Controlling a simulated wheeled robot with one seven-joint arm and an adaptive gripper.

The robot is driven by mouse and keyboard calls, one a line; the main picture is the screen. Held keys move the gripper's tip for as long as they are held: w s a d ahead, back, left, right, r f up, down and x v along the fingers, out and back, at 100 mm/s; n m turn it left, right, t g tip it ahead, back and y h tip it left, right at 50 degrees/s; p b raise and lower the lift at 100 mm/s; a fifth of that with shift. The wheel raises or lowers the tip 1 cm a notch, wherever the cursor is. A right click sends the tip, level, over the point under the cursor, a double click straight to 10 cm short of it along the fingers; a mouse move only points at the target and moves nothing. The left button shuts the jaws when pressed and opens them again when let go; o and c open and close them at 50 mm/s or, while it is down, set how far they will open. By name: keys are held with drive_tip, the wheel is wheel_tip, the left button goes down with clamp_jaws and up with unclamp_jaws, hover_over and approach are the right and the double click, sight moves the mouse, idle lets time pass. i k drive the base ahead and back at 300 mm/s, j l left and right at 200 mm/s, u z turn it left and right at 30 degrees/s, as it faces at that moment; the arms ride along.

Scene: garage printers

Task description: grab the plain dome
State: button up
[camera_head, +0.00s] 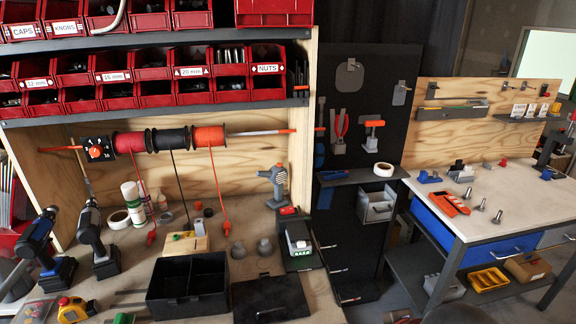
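My gripper is not in view.
An open black bin (188,312) and a flat black plate (270,300) lie in front of the pieces. A battery charger (299,240) stands to their right, a wooden block (188,245) to their left. Two drills (95,240) (40,250) stand at left. Shelves of red bins (135,75) hang above.

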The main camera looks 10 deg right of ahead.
sight(265, 247)
drive_tip(key=i+j, duration=0.1)
drive_tip(key=j, duration=0.3)
drive_tip(key=i+j+u, duration=0.1)
drive_tip(key=j, duration=0.25)
drive_tip(key=i+j, duration=0.15)
drive_tip(key=j, duration=0.25)
drive_tip(key=i+j+u, duration=0.1)
drive_tip(key=j, duration=0.25)
drive_tip(key=i+j, duration=0.2)
drive_tip(key=j, duration=0.2)
